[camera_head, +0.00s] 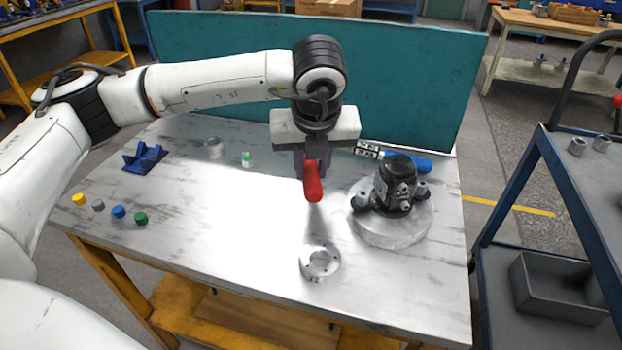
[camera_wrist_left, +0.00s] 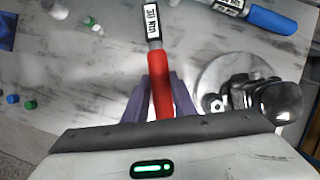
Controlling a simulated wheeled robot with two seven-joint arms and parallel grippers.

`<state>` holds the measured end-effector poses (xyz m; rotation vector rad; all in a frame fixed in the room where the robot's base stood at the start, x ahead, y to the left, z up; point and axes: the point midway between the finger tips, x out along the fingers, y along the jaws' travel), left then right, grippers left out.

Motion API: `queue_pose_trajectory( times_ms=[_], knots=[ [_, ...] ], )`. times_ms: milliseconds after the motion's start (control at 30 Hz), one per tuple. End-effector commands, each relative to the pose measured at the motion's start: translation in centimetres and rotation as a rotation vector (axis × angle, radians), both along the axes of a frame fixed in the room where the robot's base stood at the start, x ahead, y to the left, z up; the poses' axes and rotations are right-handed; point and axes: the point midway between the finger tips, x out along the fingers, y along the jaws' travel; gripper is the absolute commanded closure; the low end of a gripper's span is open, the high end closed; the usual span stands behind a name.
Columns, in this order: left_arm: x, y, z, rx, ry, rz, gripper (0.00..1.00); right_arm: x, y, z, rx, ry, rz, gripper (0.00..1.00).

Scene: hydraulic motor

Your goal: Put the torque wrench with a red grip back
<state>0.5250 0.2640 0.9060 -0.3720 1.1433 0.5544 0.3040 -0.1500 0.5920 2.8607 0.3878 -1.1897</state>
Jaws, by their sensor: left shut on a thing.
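The torque wrench with a red grip (camera_head: 313,183) is held above the table by my left gripper (camera_head: 314,158). In the left wrist view the purple fingers (camera_wrist_left: 160,97) close on both sides of the red grip (camera_wrist_left: 161,88). Its shaft and white label (camera_wrist_left: 152,20) point away to the top edge, where its head is cut off. In the head view the gripper hides most of the shaft. A blue stand (camera_head: 145,157) is on the table's left side. My right gripper is not in view.
A wrench with a blue grip (camera_head: 412,161) lies behind the black hydraulic motor (camera_head: 396,185), which sits on a round plate (camera_head: 388,233). A metal flange (camera_head: 320,261) lies near the front. Several coloured caps (camera_head: 118,212) are at left. A teal panel (camera_head: 220,60) stands behind.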

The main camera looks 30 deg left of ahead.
Motion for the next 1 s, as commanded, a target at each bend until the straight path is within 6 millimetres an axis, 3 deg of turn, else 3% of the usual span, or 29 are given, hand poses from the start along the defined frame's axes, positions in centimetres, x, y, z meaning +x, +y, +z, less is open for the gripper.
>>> queue_pose_trajectory(
  times_ms=[300, 500, 533, 633, 1000],
  knots=[
    [0.0, 0.0, -3.4, 0.0, -0.002, 0.001, 1.0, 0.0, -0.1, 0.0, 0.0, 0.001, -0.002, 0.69],
    [0.0, 0.0, -3.7, 0.0, -0.003, -0.001, 1.0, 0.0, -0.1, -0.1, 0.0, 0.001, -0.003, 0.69],
    [-0.1, 0.0, -3.9, 0.0, 0.002, -0.001, 0.73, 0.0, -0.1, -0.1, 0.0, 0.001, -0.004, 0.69],
    [-0.1, 0.0, -3.9, 0.0, 0.002, -0.001, 0.57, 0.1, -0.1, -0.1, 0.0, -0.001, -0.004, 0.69],
    [-0.1, -0.2, -3.3, -0.002, -0.001, -0.002, 0.57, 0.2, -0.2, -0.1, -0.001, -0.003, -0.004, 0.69]
  ],
)
